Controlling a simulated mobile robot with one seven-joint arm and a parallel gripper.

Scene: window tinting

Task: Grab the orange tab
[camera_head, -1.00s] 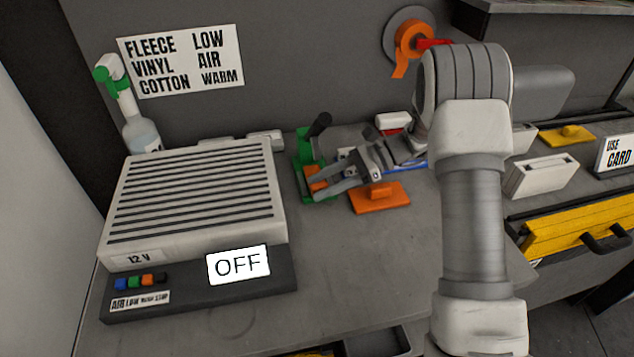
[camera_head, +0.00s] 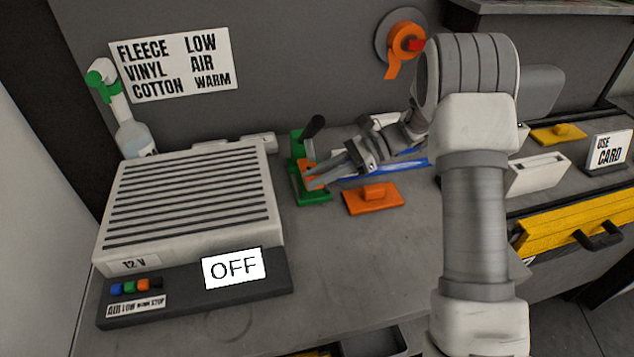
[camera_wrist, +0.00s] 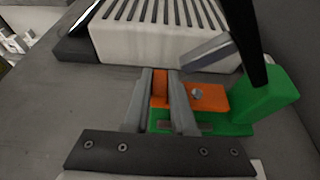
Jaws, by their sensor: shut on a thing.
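The orange tab (camera_head: 309,168) sits in a green holder (camera_head: 312,196) that has a black lever (camera_head: 313,126). In the wrist view the orange tab (camera_wrist: 212,96) lies on the green holder (camera_wrist: 262,105), with a small round metal spot on it. My gripper (camera_head: 312,179) has its fingers at the tab. In the wrist view my gripper (camera_wrist: 160,78) is shut on the near end of the orange tab, and orange shows between the two fingers. The tab is still in the green holder.
A white slatted unit (camera_head: 190,205) with an OFF sign (camera_head: 233,268) stands left of the holder. An orange plate with a knob (camera_head: 372,199) lies just right of my fingers. An orange tape roll (camera_head: 403,50) hangs on the wall.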

